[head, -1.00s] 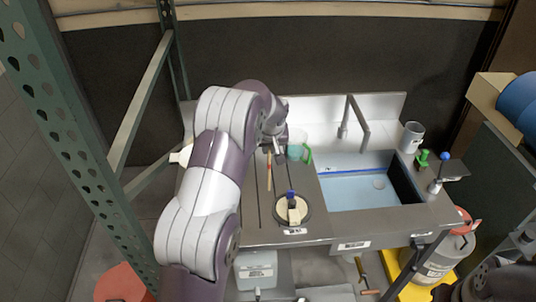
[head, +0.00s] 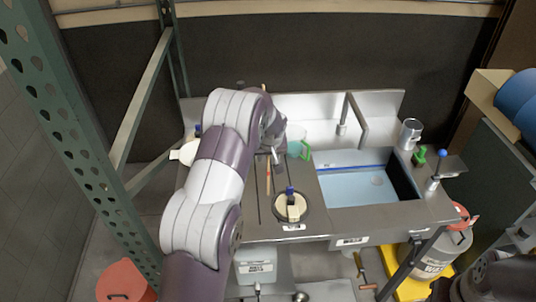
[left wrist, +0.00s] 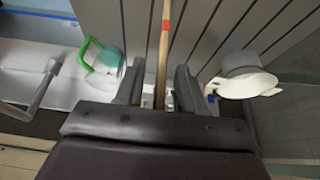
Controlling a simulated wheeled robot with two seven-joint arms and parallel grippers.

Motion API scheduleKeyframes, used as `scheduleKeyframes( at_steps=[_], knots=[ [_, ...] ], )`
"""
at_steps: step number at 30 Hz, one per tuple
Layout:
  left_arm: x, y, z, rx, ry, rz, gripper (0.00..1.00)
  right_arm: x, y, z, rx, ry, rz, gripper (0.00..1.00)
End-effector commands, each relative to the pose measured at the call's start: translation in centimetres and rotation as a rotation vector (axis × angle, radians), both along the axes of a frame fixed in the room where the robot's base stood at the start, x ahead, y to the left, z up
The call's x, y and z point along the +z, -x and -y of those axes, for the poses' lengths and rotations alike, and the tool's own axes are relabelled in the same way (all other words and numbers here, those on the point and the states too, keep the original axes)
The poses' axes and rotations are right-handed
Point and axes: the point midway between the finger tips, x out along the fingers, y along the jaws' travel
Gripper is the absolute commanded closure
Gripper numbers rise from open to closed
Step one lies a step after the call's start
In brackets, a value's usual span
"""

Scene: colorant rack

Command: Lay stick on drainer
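The stick (head: 268,177) is thin and wooden with a red band. It lies along the grooved steel drainer (head: 250,232) left of the sink, and its far part is hidden behind my left arm. In the left wrist view the stick (left wrist: 163,45) passes between the two fingers of my left gripper (left wrist: 158,85), over the drainer's slats (left wrist: 205,25). The fingers are apart, with a gap showing beside the stick. In the head view my left gripper (head: 276,157) is above the drainer. My right gripper is not clearly in view; only part of my right arm shows at lower right.
A clear jug with a green handle (head: 303,149) stands right of my gripper. A round container with a blue-topped brush (head: 291,206) sits at the drainer's front. The sink basin (head: 365,188) and a metal cup (head: 410,133) are right.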

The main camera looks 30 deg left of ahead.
Motion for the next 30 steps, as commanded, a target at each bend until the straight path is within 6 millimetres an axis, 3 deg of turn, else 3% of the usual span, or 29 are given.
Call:
scheduleKeyframes(
  at_steps=[5,15,20,23,27,30],
  knots=[
    [2.5,0.9,0.6,-0.002,-0.001,0.005,0.62,-1.0,0.0,0.0,0.000,0.000,0.000,0.63],
    [9.5,3.6,2.2,-0.001,-0.002,0.004,0.62,-2.6,0.0,0.0,0.000,0.000,0.000,0.63],
    [10.6,5.0,3.3,-0.027,0.004,-0.015,0.62,-2.8,0.0,0.0,0.000,0.000,0.000,0.63],
    [9.4,9.9,6.6,-0.152,0.025,-0.084,0.62,-2.7,0.0,0.0,0.000,0.000,0.000,0.63],
    [6.6,20.1,11.4,-0.383,0.058,-0.200,0.62,-2.7,0.0,0.0,0.000,0.000,0.000,0.63],
    [5.1,26.1,13.2,-0.500,0.074,-0.256,0.62,-2.7,0.0,0.0,0.000,0.000,0.000,0.63]
  ],
)
